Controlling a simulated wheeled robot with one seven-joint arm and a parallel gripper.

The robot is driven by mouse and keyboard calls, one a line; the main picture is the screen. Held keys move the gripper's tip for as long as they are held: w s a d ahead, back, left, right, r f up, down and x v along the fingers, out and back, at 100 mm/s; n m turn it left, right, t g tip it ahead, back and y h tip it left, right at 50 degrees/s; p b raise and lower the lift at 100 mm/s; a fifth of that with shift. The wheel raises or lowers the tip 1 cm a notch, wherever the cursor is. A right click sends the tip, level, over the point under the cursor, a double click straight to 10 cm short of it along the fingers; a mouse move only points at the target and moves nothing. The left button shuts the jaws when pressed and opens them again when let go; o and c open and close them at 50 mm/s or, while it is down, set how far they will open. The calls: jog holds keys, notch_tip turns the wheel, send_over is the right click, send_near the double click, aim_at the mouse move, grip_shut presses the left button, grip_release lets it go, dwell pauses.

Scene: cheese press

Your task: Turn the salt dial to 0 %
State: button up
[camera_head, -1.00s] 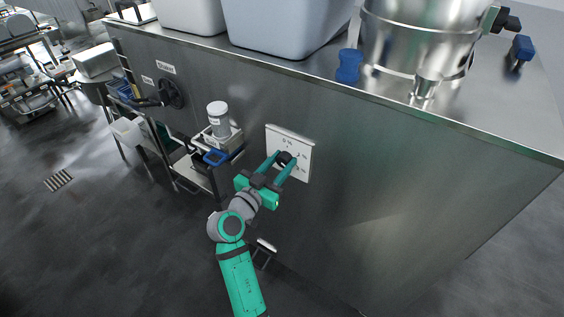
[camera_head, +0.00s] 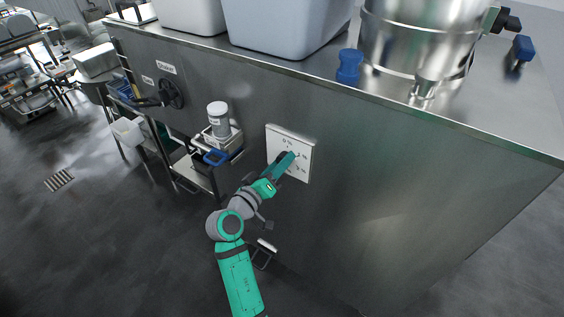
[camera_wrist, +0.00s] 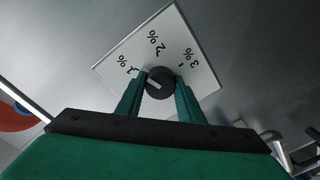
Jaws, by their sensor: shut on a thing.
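The salt dial is a round black knob with a pale pointer mark, in the wrist view (camera_wrist: 160,80). It sits on a white square panel (camera_wrist: 125,50) with printed percent labels, which also shows in the head view (camera_head: 304,147) on the steel side wall. My gripper (camera_wrist: 160,90) has its two green fingers on either side of the knob, shut on it. In the head view my gripper (camera_head: 286,158) reaches the panel and its fingers cover most of the dial. The pale mark points left in the wrist view; I cannot tell which label it matches.
A black handwheel (camera_head: 170,94) is farther left on the wall. The wall right of the panel is clear.

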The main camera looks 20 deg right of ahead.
jog(key=n, duration=0.7)
jog(key=shift+f, duration=0.1)
jog(key=n, duration=0.6)
jog(key=shift+n, duration=0.3)
dwell(0.4)
jog(key=o, duration=1.1)
jog(key=shift+c, duration=0.2)
jog(key=shift+a, duration=0.1)
jog(key=v, duration=1)
jog(key=shift+a, duration=0.35)
jog(key=shift+s, duration=0.15)
